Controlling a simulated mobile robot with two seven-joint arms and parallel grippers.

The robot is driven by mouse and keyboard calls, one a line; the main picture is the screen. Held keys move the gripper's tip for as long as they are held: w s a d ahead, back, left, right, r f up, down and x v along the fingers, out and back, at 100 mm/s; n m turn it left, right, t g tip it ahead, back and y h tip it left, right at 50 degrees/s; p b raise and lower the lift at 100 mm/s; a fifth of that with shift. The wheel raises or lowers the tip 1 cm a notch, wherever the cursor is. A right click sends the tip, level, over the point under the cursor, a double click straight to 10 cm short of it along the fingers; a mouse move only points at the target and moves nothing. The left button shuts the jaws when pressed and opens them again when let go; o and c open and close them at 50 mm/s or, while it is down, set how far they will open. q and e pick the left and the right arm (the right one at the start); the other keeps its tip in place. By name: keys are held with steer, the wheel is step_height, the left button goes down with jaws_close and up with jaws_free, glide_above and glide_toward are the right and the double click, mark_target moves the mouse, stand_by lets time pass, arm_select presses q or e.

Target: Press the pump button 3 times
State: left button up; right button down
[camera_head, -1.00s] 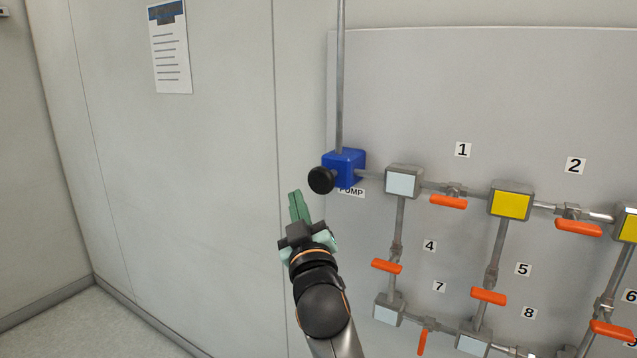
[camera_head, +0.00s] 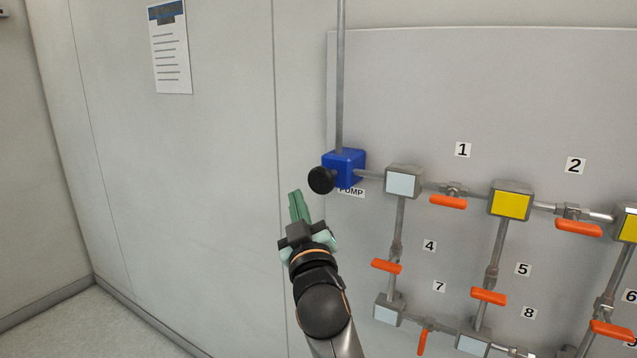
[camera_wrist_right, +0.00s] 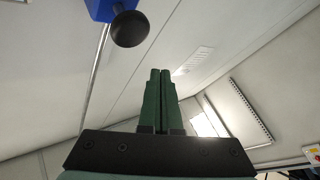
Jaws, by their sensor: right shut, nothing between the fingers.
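The pump is a blue box (camera_head: 347,165) on the wall panel, with a round black button (camera_head: 321,180) sticking out at its front left. A PUMP label (camera_head: 352,192) sits just below it, partly covered by the box. My right gripper (camera_head: 297,193) is shut and empty, its green fingers just below and left of the button and apart from it in the picture. In the right wrist view the shut fingertips (camera_wrist_right: 160,72) point up the picture. The black button (camera_wrist_right: 129,29) and blue box (camera_wrist_right: 100,8) show above and left of them. My left gripper is out of view.
Right of the pump, pipes join grey and yellow boxes (camera_head: 510,203) with several orange valve handles (camera_head: 448,201) on the grey panel (camera_head: 430,80). A vertical pipe (camera_head: 340,70) rises from the pump. A paper notice (camera_head: 170,47) hangs on the bare wall to the left.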

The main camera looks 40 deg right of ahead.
stand_by(0.6)
steer(key=s+a+f+n+g+y, duration=0.2)
steer(key=a+f+y, duration=0.2)
steer(key=f, duration=1)
steer(key=s+a+f+n+g+y, duration=0.1)
steer(key=s+a+f+g+y, duration=0.2)
steer(key=f, duration=1.1)
steer(key=s+a+f+g+y, duration=0.2)
steer(key=s+a+f, duration=0.2)
steer(key=s+f, duration=0.6)
steer(key=s+a+f+m+g+y, duration=0.1)
steer(key=s+a+f, duration=0.4)
steer(key=s+f, duration=0.5)
step_height(320, 180, down, 2)
steer(key=shift+s+f+m+g+y, duration=0.1)
steer(key=shift+s+m+g+y, duration=0.4)
steer(key=shift+g, duration=0.7)
steer(key=shift+w+a, duration=0.1)
steer(key=shift+w, duration=0.1)
